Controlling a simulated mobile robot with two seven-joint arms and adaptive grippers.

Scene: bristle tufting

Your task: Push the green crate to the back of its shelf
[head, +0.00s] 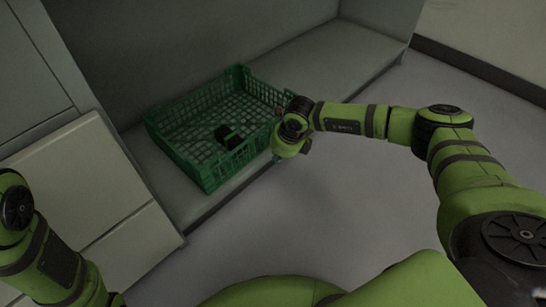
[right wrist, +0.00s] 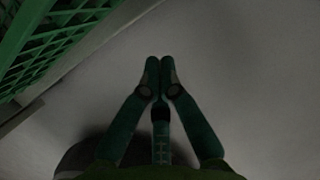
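The green crate (head: 184,162) is a lattice-walled plastic crate on a low grey shelf (head: 330,52), its long rear side close to the back wall. I cannot tell whether it touches the wall. A small black object (head: 230,137) is in it. My right gripper (head: 276,158) is at the crate's front right, pointing downward; its wrist hides that corner. In the right wrist view, the right gripper (right wrist: 161,66) has its fingertips together with nothing between them, and the crate (right wrist: 50,42) is at upper left, apart from the fingers. My left arm shows at lower left, its gripper out of frame.
A pale cabinet with drawer fronts (head: 85,190) stands left of the shelf. The shelf is bare to the right of the crate. The grey floor (head: 340,205) in front is clear. A wall with a dark baseboard (head: 480,68) is at upper right.

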